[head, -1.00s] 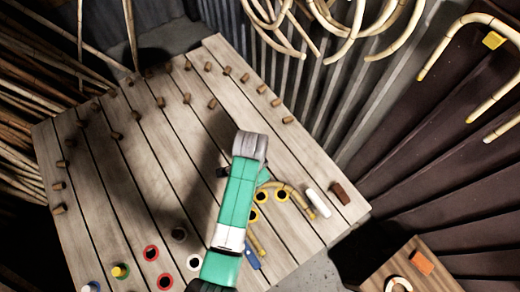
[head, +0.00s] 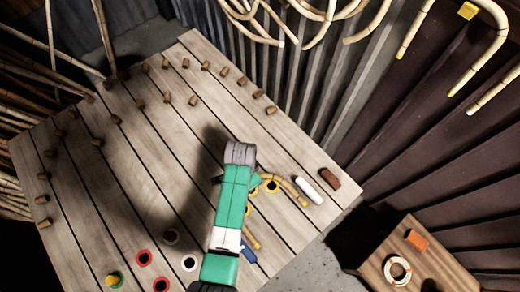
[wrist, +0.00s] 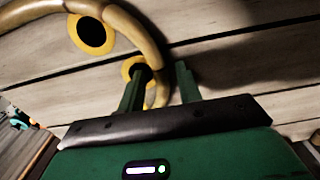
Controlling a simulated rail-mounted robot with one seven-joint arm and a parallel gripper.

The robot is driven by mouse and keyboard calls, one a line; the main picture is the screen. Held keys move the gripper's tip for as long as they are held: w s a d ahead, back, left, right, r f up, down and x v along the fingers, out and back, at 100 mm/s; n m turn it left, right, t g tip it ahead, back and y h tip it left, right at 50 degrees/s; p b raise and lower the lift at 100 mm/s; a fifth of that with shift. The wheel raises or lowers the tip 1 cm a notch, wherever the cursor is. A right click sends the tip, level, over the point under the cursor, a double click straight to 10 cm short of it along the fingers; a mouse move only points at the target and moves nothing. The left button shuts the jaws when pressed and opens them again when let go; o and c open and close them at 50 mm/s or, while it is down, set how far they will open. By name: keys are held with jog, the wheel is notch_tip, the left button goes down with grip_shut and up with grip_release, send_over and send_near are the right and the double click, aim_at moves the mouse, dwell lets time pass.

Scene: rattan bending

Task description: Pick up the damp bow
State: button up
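The bow (head: 292,190) is a tan, curved rattan piece lying on the plank table by yellow-ringed holes. My arm covers its middle in the head view. In the wrist view the bow (wrist: 140,25) arcs across the upper left and bends down toward my fingers. My gripper (wrist: 160,78) is open, its two green fingers apart. The bow's lower end shows between the fingers, nearer the left one. Whether they touch, I cannot tell. In the head view the fingertips are mostly hidden by my arm.
A white cylinder (head: 309,191) and a brown block (head: 330,178) lie right of the bow. A blue-handled item (head: 249,254) lies below. Red-ringed holes (head: 144,258) are at lower left. Several wooden pegs (head: 193,101) stand toward the far side. A small wooden table (head: 425,268) is at lower right.

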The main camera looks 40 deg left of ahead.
grip_shut()
notch_tip(320, 180, up, 10)
jog(key=p, duration=0.2)
